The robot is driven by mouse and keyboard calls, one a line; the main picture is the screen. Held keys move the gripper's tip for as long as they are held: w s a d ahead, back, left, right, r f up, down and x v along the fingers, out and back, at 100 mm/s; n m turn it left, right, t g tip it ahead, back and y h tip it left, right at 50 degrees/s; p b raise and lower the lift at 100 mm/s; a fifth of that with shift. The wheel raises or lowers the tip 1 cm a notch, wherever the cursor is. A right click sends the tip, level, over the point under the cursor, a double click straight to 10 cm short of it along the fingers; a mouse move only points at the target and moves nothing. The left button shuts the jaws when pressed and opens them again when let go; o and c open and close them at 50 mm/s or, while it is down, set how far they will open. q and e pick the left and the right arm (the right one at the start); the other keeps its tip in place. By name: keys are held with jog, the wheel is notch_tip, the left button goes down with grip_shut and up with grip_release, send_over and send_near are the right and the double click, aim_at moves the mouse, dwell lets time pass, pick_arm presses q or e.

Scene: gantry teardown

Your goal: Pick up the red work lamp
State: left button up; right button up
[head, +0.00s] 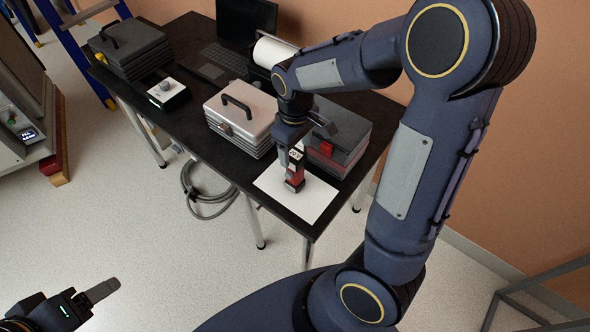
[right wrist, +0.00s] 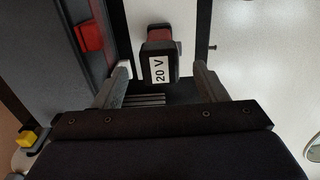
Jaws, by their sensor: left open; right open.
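The red work lamp (head: 294,184) stands on a white sheet near the right end of the black table. It has a black part with a "20 V" label, which shows in the right wrist view (right wrist: 160,68). My right gripper (head: 291,157) is above it, pointing down. In the right wrist view, my right gripper (right wrist: 161,72) is open, with one finger to each side of the lamp and a gap visible on both sides. My left gripper (head: 98,291) is open and empty, low at the left over the floor, far from the table; only part of it shows.
A dark grey case with a red latch (head: 343,128) stands close behind the lamp. A silver case (head: 240,112) is to its left. The white sheet (head: 317,203) is otherwise bare. A laptop (head: 224,56), a small control box (head: 167,92) and another dark case (head: 127,48) stand farther left.

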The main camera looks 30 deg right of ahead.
aim_at(295, 154)
notch_tip(295, 154, down, 3)
jog(key=shift+w+f, duration=0.1)
jog(key=shift+f, duration=0.1)
jog(key=shift+c, duration=0.2)
grip_shut()
